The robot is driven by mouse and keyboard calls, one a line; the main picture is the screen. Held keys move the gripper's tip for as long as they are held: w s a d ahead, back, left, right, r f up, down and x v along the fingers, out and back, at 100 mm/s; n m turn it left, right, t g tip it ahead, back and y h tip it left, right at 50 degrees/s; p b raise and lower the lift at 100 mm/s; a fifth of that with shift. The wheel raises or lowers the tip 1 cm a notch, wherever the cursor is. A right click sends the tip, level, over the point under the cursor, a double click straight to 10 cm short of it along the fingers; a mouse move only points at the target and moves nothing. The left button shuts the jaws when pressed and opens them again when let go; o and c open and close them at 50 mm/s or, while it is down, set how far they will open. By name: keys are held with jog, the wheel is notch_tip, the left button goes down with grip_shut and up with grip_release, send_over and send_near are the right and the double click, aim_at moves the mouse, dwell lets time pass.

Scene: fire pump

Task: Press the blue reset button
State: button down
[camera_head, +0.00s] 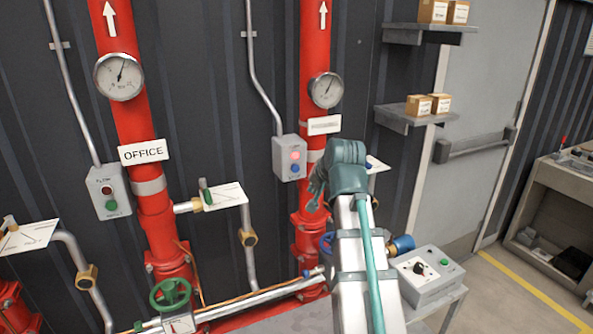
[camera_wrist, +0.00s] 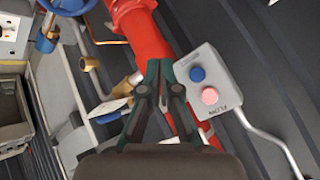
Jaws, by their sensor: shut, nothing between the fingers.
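The blue reset button (camera_head: 295,168) sits on a grey wall box (camera_head: 285,146), below a lit red button (camera_head: 295,155). In the wrist view the picture is turned, and the blue button (camera_wrist: 197,74) appears above the pinkish lit button (camera_wrist: 209,96) on the box (camera_wrist: 217,78). My gripper (camera_head: 314,200) is at the lower right of the box in the head view, apart from it. In the wrist view my gripper (camera_wrist: 160,68) is shut and empty, its tips left of the blue button, with the red pipe beyond them.
A red pipe (camera_head: 313,60) with a gauge (camera_head: 326,90) runs beside the box. A second box (camera_head: 109,190) with red and green buttons hangs further left. A control box with a knob (camera_head: 427,275) stands on a bench at lower right. Shelves (camera_head: 415,117) jut out at right.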

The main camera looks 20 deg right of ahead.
aim_at(296, 168)
jog(key=shift+w, duration=0.1)
jog(key=shift+w+b, duration=1.35)
jog(key=shift+w, duration=2.95)
jog(key=shift+w, duration=0.1)
jog(key=shift+w, duration=0.3)
jog(key=shift+w, duration=0.5)
jog(key=shift+p, duration=0.3)
jog(key=shift+s+p, duration=0.4)
jog(key=shift+s, duration=0.5)
jog(key=shift+s, duration=0.15)
